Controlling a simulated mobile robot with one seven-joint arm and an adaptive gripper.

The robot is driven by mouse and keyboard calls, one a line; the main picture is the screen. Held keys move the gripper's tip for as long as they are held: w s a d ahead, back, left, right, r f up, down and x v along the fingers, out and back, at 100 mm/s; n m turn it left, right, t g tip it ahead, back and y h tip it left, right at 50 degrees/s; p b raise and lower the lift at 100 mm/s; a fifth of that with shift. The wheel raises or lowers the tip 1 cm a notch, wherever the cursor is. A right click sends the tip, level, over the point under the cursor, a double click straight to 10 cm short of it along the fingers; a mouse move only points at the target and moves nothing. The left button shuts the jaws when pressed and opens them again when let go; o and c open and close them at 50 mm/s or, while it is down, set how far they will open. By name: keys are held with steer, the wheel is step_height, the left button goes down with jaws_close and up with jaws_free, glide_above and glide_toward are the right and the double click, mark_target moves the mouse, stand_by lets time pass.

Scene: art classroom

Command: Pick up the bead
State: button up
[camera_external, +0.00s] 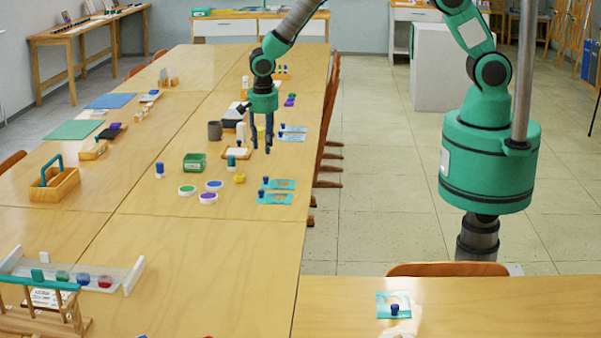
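My gripper (260,149) points down over the long table, right of its middle. Its two dark fingers stand apart, with no object clearly visible between them. No item can be picked out with certainty as the bead at this size. Small items near the gripper include a yellow piece (240,178) on the table to its lower left and a green-topped piece (231,161) at a small white-topped tray (243,153). The fingers partly hide what lies behind them.
The table's front middle (205,250) is clear. Chairs (328,130) line the right edge.

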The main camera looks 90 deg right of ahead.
stand_by(0.3)
steer(key=s+r+n+t, duration=0.1)
steer(key=s+r+n, duration=0.5)
steer(key=r, duration=1)
steer(key=s+r+n+t, duration=0.1)
steer(key=s+r+n, duration=0.1)
steer(key=s+r, duration=1)
steer(key=s+a+r+n+t, duration=0.1)
steer(key=s+r+n, duration=0.4)
steer(key=s, duration=0.7)
steer(key=s+a+r+n+t+y, duration=0.1)
steer(key=s+r+n+t, duration=0.1)
steer(key=s+r+n, duration=0.3)
steer(key=s+r, duration=0.4)
steer(key=s, duration=0.4)
steer(key=shift+a+n+y, duration=0.25)
steer(key=shift+n+y, duration=0.05)
steer(key=o, duration=0.4)
